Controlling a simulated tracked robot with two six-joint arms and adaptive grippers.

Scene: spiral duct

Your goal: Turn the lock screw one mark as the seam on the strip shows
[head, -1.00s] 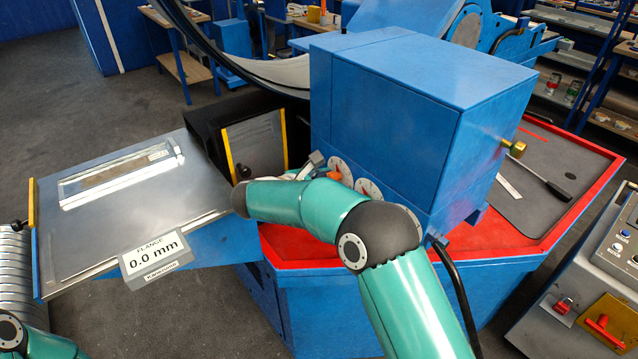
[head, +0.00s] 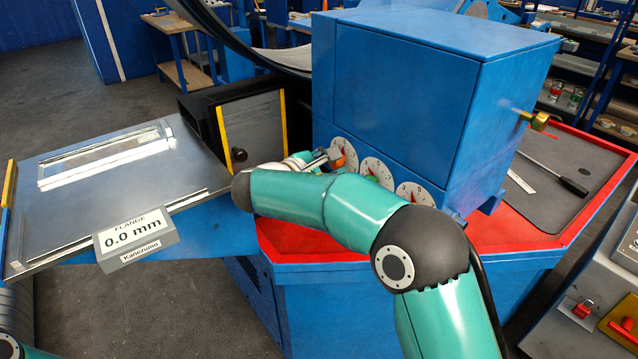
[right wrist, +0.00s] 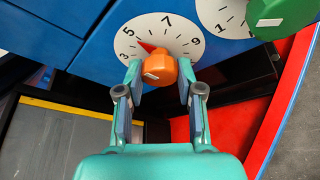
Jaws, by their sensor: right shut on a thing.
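An orange knob (right wrist: 165,69) sits on a white dial (right wrist: 158,28) with odd numbers and a red pointer, which points up-left between 3 and 5. My right gripper (right wrist: 160,76) is shut on the orange knob, one finger on each side. In the head view the orange knob (head: 337,158) is partly hidden by my right gripper (head: 325,160) at the blue box. A brass screw (head: 535,119) sticks out of the box's right side. A pale strip (head: 110,157) lies on the metal plate at left; no seam is readable. My left gripper is out of view.
The blue box (head: 420,90) stands on a red-edged bench (head: 310,240). A neighbouring dial has a green knob (right wrist: 283,16) close to the right finger. A display (head: 135,238) reads FLANGE 0.0 mm. A screwdriver (head: 560,178) and ruler (head: 520,181) lie at right.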

